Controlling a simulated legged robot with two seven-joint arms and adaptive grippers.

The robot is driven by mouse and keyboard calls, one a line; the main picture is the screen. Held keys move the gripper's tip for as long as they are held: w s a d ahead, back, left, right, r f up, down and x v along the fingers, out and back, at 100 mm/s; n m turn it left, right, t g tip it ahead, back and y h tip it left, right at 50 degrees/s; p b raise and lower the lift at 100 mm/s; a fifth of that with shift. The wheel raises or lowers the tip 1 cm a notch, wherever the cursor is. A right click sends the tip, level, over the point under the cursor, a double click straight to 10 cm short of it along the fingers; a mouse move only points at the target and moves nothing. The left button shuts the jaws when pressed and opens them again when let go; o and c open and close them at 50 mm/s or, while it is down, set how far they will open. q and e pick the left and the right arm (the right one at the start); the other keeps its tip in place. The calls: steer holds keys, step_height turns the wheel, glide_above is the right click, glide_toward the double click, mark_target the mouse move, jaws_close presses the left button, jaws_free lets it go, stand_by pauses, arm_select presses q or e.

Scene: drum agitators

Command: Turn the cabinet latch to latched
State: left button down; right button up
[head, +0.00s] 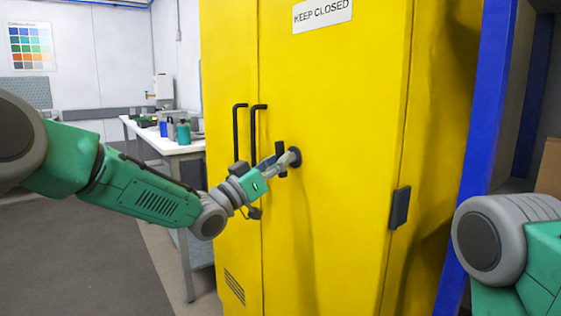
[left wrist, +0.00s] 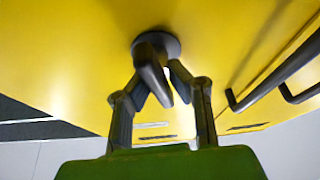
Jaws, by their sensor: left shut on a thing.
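The yellow cabinet (head: 330,100) stands in front of me with its two doors closed. Its dark latch (head: 295,157) sits on the right door, to the right of the two black handles. My left gripper (head: 285,160) reaches in from the left and is shut on the latch. In the left wrist view the latch (left wrist: 152,68) has a round base on the yellow door and a lever between the fingers of my left gripper (left wrist: 165,88). The fingers partly hide the latch in the head view. My right arm shows at the right edge; its gripper is out of view.
Two black door handles (head: 254,135) are close to the left of my gripper. A black hinge (head: 400,208) is at the cabinet's right edge, near a blue post (head: 487,120). A white bench (head: 165,143) with bottles stands behind at the left. The floor there is clear.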

arm_select(q)
steer(key=shift+d+f+m+g+h, duration=0.1)
steer(key=shift+f+m+g+h, duration=0.2)
steer(key=shift+m, duration=0.35)
steer(key=shift+f+m+g+h, duration=0.2)
steer(key=shift+m+g, duration=0.1)
steer(key=shift+m, duration=0.35)
steer(key=c, duration=1.6)
jaws_free()
steer(key=shift+o, duration=0.2)
steer(key=shift+r, duration=0.3)
steer(key=v, duration=1.2)
steer(key=shift+f, duration=0.25)
